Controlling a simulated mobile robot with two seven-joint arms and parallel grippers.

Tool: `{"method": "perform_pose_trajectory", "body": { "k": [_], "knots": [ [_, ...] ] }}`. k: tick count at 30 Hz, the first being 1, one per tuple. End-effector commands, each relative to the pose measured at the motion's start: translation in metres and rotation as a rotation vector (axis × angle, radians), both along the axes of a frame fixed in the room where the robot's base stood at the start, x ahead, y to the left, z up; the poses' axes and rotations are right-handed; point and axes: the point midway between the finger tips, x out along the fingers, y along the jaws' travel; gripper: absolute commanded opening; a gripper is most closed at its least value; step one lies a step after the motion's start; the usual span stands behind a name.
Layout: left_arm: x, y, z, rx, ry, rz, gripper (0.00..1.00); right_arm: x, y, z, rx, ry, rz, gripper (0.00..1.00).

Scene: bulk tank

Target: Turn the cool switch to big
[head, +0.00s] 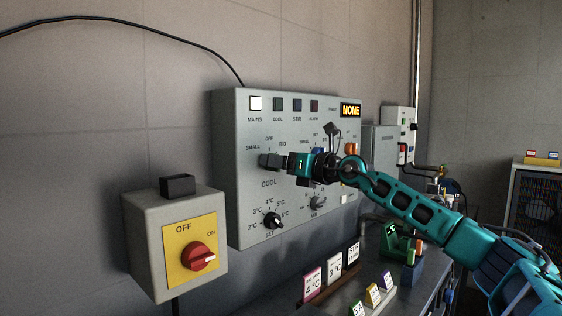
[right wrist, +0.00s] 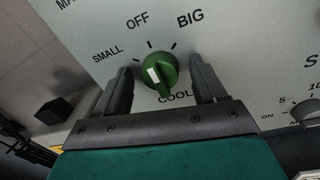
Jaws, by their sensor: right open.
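The green cool switch (right wrist: 158,70) has a white mark on its face and sits below the labels SMALL, OFF and BIG on the grey control panel (head: 235,215). I cannot tell surely which label its mark points to. My right gripper (head: 266,161) reaches the panel from the right and hides the switch in the head view. In the right wrist view my right gripper (right wrist: 160,74) is open, with one finger on each side of the switch and a gap visible on both sides. My left gripper is not in view.
A grey box with a red rotary switch (head: 199,257) stands out from the wall at lower left. A black SET dial (head: 272,221) is below the cool switch. Standing cards (head: 312,284) and small coloured blocks (head: 373,296) are on the bench below. An orange knob (head: 352,149) is right of my gripper.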

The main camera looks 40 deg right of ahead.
Motion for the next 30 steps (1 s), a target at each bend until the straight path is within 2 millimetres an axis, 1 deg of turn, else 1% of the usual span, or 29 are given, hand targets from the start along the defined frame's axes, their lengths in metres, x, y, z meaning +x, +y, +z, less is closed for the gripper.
{"method": "perform_pose_trajectory", "body": {
  "k": [3, 4, 21, 30],
  "knots": [
    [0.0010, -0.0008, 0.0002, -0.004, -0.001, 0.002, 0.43, -0.0002, -0.0001, 0.0000, 0.000, 0.000, 0.000, 0.70],
    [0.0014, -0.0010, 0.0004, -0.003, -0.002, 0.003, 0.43, -0.0002, -0.0001, 0.0000, 0.000, 0.000, 0.000, 0.68],
    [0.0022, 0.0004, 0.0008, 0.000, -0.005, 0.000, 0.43, -0.0004, 0.0000, 0.0002, 0.000, 0.000, 0.000, 0.14],
    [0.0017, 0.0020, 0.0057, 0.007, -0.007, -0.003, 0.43, -0.0004, -0.0001, 0.0014, 0.040, 0.004, 0.001, 0.14]
  ]
}}
